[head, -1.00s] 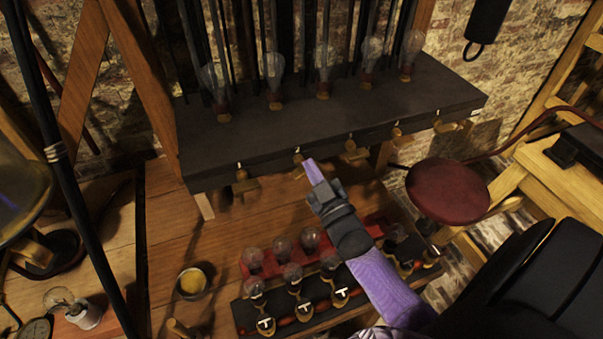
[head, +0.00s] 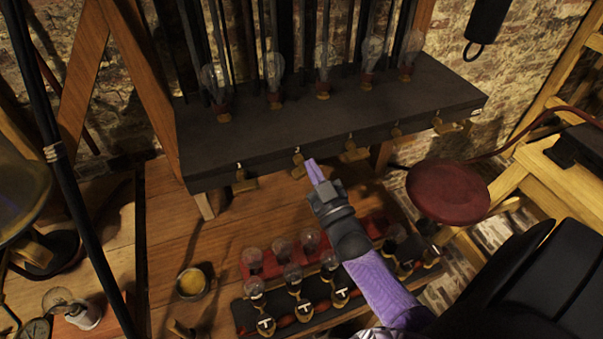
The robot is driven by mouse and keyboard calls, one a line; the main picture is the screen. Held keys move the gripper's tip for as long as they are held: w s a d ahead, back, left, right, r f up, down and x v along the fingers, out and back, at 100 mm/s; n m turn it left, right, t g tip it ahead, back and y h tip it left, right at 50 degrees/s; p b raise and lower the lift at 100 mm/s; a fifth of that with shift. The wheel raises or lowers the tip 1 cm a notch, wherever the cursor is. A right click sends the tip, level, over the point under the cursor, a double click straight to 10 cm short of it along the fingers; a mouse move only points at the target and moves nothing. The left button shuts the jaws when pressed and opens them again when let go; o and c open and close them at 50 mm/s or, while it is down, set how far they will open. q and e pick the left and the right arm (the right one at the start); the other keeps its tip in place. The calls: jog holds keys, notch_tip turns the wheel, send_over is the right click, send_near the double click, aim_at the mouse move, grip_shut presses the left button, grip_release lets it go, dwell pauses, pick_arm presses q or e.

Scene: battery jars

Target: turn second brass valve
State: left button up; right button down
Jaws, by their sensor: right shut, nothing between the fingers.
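A row of brass valves runs along the front edge of a dark shelf in the head view. The second brass valve from the left (head: 298,167) sits between the first valve (head: 243,182) and the third valve (head: 354,150). My right gripper (head: 315,171) is shut and empty. Its purple fingertips are just right of the second valve, close to it; I cannot tell whether they touch it. My left gripper is not in view.
Glass bulbs (head: 273,75) stand on the dark shelf (head: 300,130) above the valves. Below are a red rack of bulbs (head: 255,268), a small bowl (head: 191,282) and a wooden bench (head: 180,230). A round red stool (head: 447,191) stands at right.

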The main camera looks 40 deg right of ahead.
jog(key=shift+d+f+m+h, duration=0.1)
jog(key=shift+m+h, duration=0.35)
jog(key=shift+m, duration=0.7)
jog(key=shift+d+f+m+h, duration=0.1)
jog(key=shift+m+h, duration=0.35)
jog(key=shift+m, duration=0.7)
dwell(2.1)
dwell(0.3)
